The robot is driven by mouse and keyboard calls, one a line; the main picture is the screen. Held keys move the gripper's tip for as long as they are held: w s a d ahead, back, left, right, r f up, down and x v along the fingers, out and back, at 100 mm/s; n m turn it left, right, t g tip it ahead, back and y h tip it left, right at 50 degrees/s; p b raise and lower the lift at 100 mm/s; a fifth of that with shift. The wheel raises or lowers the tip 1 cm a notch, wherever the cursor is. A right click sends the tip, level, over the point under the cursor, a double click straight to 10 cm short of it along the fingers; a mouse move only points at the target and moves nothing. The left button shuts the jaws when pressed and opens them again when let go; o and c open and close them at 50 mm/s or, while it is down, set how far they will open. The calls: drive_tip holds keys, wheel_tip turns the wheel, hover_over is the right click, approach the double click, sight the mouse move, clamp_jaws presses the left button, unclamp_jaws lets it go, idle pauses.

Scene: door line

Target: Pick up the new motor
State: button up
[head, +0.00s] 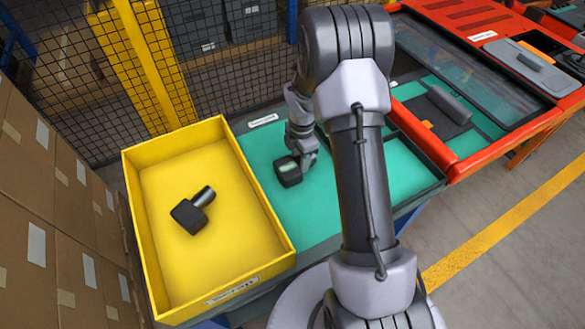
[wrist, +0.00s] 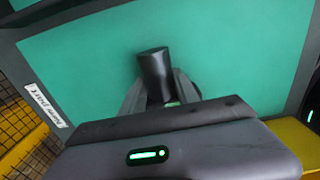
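The new motor (wrist: 154,72) shows in the wrist view as a dark cylinder over the green surface, between the two fingers of my gripper (wrist: 158,88). The fingers lie close along both its sides, but I cannot tell if they press on it. The rest of the motor is hidden behind the gripper body.
Another dark motor (head: 190,214) lies in the yellow bin (head: 270,238), labelled as scrap. A white label (wrist: 46,105) marks the new part area. Cardboard boxes (head: 40,190) stand at left, a mesh fence (head: 85,80) behind. A red-framed station (head: 470,75) is at right.

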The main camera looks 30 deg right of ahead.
clamp_jaws()
wheel_tip(320, 180, up, 20)
drive_tip(key=p, duration=1.3)
drive_tip(key=shift+r, duration=0.2)
